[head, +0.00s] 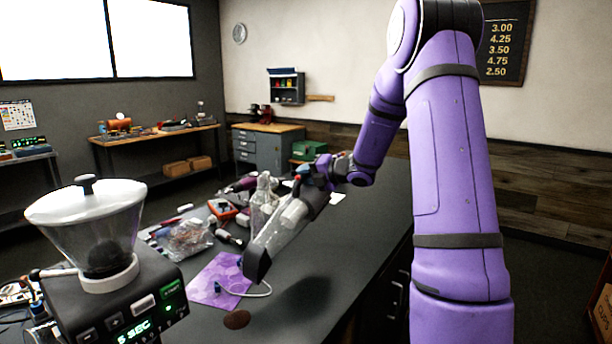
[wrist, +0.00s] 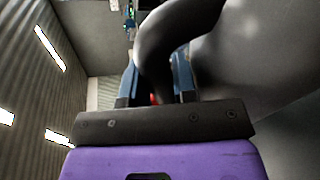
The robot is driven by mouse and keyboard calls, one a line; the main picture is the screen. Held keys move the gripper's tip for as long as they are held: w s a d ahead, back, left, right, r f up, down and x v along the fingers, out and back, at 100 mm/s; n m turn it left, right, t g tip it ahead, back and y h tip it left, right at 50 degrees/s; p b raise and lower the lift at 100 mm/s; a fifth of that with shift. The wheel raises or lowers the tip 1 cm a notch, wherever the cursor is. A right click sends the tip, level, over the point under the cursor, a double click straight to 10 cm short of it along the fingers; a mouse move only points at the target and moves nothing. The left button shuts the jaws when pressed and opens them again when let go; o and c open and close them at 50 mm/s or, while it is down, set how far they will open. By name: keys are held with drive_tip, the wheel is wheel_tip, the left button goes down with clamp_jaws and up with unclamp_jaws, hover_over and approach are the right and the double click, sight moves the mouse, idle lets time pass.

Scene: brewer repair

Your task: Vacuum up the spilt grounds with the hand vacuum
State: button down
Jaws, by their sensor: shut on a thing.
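The hand vacuum (head: 284,230) has a clear body and a dark nozzle. My gripper (head: 312,176) is shut on its dark handle and holds it above the bench, nozzle pointing down toward the front left. In the wrist view the handle (wrist: 153,62) passes between the fingers, and the vacuum's grey body fills the upper right. The spilt grounds (head: 237,319) are a small brown patch on the dark bench top, below and slightly left of the nozzle, with a visible gap between them.
A grinder with a clear hopper (head: 90,222) stands at the left, close to the grounds. A purple mat (head: 212,283) with a pale cable lies behind the grounds. A clear bag (head: 188,238), a glass bottle (head: 263,195) and tools clutter the bench's far left. The bench's right side is clear.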

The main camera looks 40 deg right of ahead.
sight(303, 203)
drive_tip(key=shift+s+a+f, duration=0.1)
drive_tip(key=shift+a+f, duration=0.05)
drive_tip(key=shift+f, duration=0.5)
drive_tip(key=shift+s+a+f, duration=0.1)
drive_tip(key=shift+a+f, duration=0.3)
drive_tip(key=shift+f, duration=0.55)
drive_tip(key=shift+s+a+f, duration=0.15)
drive_tip(key=shift+a+f, duration=0.25)
drive_tip(key=shift+f, duration=0.5)
drive_tip(key=shift+s+a+f, duration=0.1)
drive_tip(key=shift+a+f, duration=0.3)
drive_tip(key=shift+f, duration=0.55)
drive_tip(key=shift+s+a+f, duration=0.15)
drive_tip(key=shift+s+a, duration=0.1)
drive_tip(key=shift+a, duration=0.45)
drive_tip(key=shift+s+a+f, duration=0.15)
drive_tip(key=shift+s+a, duration=0.05)
drive_tip(key=shift+a, duration=0.45)
drive_tip(key=shift+r, duration=4)
drive_tip(key=shift+f, duration=0.15)
drive_tip(key=shift+f, duration=3.8)
drive_tip(key=shift+r, duration=0.1)
